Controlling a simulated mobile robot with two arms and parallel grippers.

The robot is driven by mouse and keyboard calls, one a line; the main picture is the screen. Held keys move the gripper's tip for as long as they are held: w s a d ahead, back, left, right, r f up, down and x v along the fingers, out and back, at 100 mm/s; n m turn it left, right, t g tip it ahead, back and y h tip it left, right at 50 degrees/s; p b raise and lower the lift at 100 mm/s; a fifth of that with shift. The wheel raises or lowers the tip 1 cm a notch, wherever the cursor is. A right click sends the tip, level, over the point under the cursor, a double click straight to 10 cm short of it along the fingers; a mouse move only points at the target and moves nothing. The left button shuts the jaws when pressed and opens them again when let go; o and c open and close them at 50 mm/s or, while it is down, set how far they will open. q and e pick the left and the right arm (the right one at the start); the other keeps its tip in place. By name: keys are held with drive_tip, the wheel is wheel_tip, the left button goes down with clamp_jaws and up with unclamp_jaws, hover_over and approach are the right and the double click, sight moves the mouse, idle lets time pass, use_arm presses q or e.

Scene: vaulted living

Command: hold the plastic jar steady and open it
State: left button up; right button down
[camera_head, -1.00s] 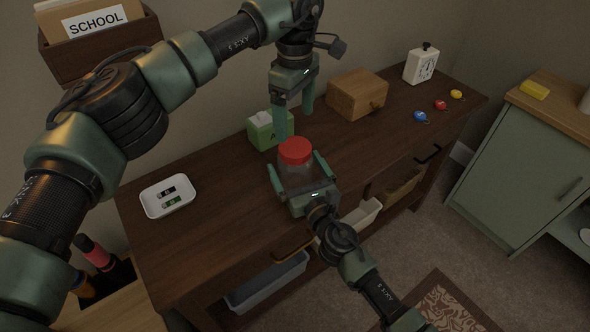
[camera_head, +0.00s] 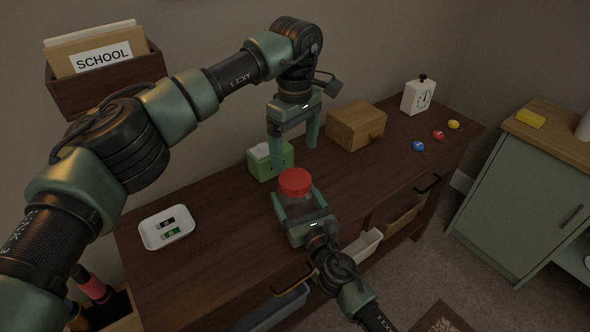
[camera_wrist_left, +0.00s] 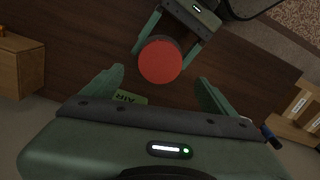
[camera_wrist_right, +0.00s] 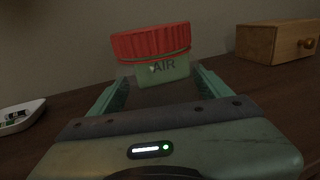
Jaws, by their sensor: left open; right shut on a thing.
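The plastic jar (camera_head: 297,200) is clear with a red lid (camera_head: 295,182) and stands upright on the dark wooden desk. My right gripper (camera_head: 299,200) is shut around the jar body from the front, below the lid. The lid also shows in the left wrist view (camera_wrist_left: 160,61) and in the right wrist view (camera_wrist_right: 151,42). My left gripper (camera_head: 294,154) points down, open and empty, above and behind the jar. In the left wrist view the lid lies ahead of the open fingers, apart from them. The jar body is mostly hidden by the right gripper.
A green tissue box (camera_head: 270,161) stands just behind the jar. A wooden box (camera_head: 355,126), a white timer (camera_head: 418,96) and small coloured tags (camera_head: 438,134) are to the right. A white tray (camera_head: 167,228) with batteries is at left. The desk (camera_head: 230,215) is clear between tray and jar.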

sight(295, 178)
use_arm(q)
drive_tip(key=m, duration=0.6)
drive_tip(key=shift+m, duration=0.3)
drive_tip(key=shift+f, duration=0.25)
wheel_tip(295, 178, down, 8)
drive_tip(key=shift+r, duration=0.25)
drive_tip(key=shift+c, duration=0.4)
